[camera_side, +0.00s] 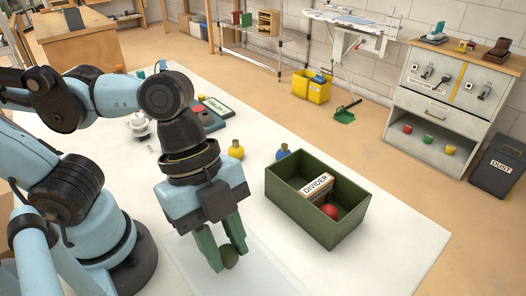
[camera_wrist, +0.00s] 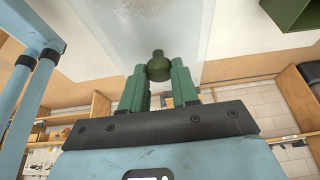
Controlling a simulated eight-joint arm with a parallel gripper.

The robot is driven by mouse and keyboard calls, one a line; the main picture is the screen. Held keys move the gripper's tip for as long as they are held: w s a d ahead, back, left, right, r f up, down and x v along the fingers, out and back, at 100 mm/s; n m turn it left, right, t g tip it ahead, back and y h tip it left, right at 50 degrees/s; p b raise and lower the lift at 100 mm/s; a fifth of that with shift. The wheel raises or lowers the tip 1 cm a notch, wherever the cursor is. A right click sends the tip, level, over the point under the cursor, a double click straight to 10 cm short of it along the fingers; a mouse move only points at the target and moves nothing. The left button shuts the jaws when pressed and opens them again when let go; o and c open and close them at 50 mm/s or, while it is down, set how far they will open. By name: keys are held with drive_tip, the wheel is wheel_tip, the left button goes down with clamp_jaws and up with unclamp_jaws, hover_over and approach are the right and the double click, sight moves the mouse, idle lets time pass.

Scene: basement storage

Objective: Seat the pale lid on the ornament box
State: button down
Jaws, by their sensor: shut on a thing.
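The ornament box (camera_side: 318,222) is an open dark green box on the white table, right of my gripper. A divider (camera_side: 315,187) labelled DIVIDER stands in it, and a red ornament (camera_side: 329,211) lies in the near right compartment. My gripper (camera_side: 222,250) points down, shut on a dark green ornament (camera_side: 230,258); the ornament also shows between the fingertips in the wrist view (camera_wrist: 159,69). A pale flat panel (camera_side: 262,274) lies on the table below and right of the gripper; I cannot tell whether it is the lid or a mat. The box corner shows in the wrist view (camera_wrist: 289,10).
A yellow ornament (camera_side: 236,151) and a blue ornament (camera_side: 283,152) stand on the table behind the box. A labelled tray-like item (camera_side: 215,107) and a white object (camera_side: 140,126) lie farther back. The table (camera_side: 400,240) is clear right of the box.

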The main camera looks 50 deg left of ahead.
drive_tip(key=w+r, duration=0.4)
drive_tip(key=w, duration=0.8)
drive_tip(key=w+a, duration=0.3)
drive_tip(key=w, duration=0.4)
drive_tip(key=w+a, duration=0.3)
drive_tip(key=w, duration=0.3)
drive_tip(key=shift+w+d+f, duration=0.1)
drive_tip(key=shift+f, duration=1.45)
drive_tip(key=shift+w+f, duration=0.1)
drive_tip(key=shift+f, duration=1.45)
drive_tip(key=shift+f, duration=0.6)
drive_tip(key=shift+c, duration=1.4)
unclamp_jaws()
drive_tip(key=shift+r, duration=0.1)
wheel_tip(320, 180, up, 7)
